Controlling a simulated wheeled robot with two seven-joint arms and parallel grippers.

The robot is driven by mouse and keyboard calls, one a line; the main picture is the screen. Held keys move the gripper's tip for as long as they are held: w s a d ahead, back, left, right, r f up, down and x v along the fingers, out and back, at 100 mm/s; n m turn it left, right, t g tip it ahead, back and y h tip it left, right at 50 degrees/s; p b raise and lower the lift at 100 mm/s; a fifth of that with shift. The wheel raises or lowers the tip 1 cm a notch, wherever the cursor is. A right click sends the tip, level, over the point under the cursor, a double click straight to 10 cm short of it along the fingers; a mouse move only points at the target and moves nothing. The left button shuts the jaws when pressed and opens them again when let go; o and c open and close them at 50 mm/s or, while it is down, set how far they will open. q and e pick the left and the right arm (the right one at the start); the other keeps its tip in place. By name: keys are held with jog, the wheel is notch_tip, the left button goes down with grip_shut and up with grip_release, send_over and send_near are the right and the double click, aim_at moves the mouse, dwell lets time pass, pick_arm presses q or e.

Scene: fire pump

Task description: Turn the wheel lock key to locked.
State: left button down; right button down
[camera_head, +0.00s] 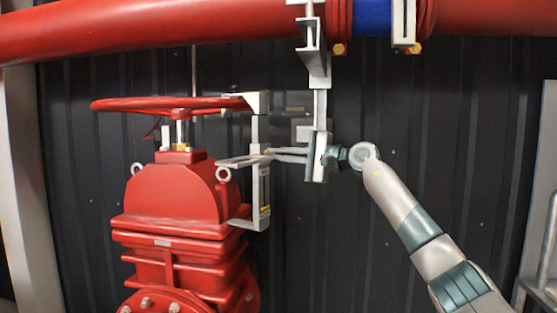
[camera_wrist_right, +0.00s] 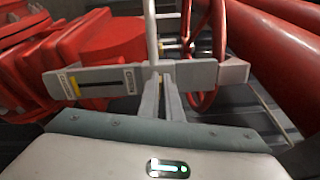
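The red handwheel (camera_head: 165,104) sits on top of the red valve (camera_head: 170,195), left of centre in the head view. A grey lock bracket (camera_head: 261,190) stands upright at the valve's right side. The wheel lock key, a flat grey bar (camera_head: 243,161), points from the bracket toward the stem below the wheel. My right gripper (camera_head: 270,152) reaches the bracket from the right. In the wrist view its fingers (camera_wrist_right: 161,78) have a narrow gap and meet the key at the labelled face (camera_wrist_right: 95,80). They appear shut on it; the contact is partly hidden. My left gripper is out of view.
A large red pipe (camera_head: 170,27) with a blue band (camera_head: 372,17) runs overhead. A grey hanger (camera_head: 314,50) comes down from it close to my right gripper. A dark ribbed wall (camera_head: 470,130) stands behind. There is open room right of the valve.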

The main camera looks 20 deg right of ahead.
jog(key=shift+f+n, duration=0.2)
jog(key=shift+n, duration=0.3)
pick_arm(q)
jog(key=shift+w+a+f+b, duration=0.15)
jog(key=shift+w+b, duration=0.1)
jog(key=shift+b, duration=0.1)
pick_arm(e)
jog(key=shift+n, duration=0.8)
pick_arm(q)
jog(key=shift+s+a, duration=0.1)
pick_arm(e)
jog(key=c, duration=2)
grip_release()
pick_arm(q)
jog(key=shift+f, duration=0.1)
